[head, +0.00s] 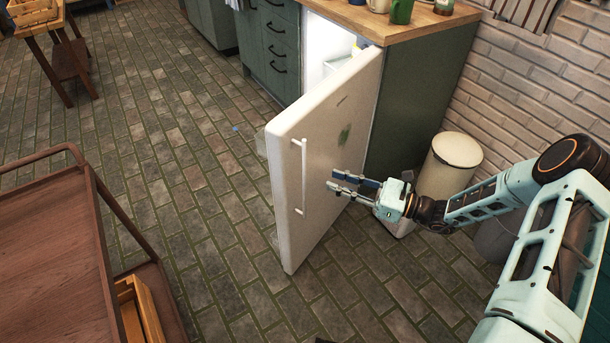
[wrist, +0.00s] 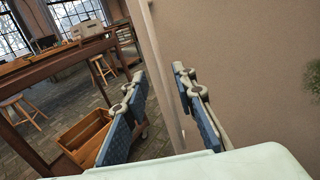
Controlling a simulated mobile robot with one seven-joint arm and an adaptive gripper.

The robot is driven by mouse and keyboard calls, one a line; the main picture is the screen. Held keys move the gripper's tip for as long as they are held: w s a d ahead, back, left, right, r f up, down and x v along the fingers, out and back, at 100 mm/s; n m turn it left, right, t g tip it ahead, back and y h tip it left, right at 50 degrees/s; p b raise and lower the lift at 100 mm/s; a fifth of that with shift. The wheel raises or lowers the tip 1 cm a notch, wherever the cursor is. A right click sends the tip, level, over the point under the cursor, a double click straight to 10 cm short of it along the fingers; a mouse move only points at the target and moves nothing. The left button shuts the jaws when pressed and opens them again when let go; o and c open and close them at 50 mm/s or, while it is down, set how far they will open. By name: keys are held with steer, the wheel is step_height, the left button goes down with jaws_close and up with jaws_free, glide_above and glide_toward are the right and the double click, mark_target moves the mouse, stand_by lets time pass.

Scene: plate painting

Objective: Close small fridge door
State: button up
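The small fridge (head: 325,40) is built into the green counter, and its white door (head: 325,150) stands wide open. A long vertical handle (head: 302,175) runs along the door's outer face near its free edge. My gripper (head: 340,186) is in front of the outer face, to the right of the handle, with its fingers pointing toward it. In the wrist view, my gripper (wrist: 160,95) has its two blue-padded fingers spread, with nothing held. The handle (wrist: 165,80) and door face (wrist: 245,60) show beyond the fingers. I cannot tell whether a finger touches the door.
A wooden cart (head: 50,240) stands at the left front. A cream bin (head: 450,165) stands by the brick wall, behind my gripper. Mugs (head: 401,10) sit on the countertop (head: 425,22). The tiled floor left of the door is mostly clear.

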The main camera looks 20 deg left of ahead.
steer(key=w+a, duration=0.1)
steer(key=a, duration=0.9)
steer(key=shift+b, duration=0.35)
steer(key=shift+w+a, duration=0.1)
steer(key=shift+c, duration=0.4)
jaws_close()
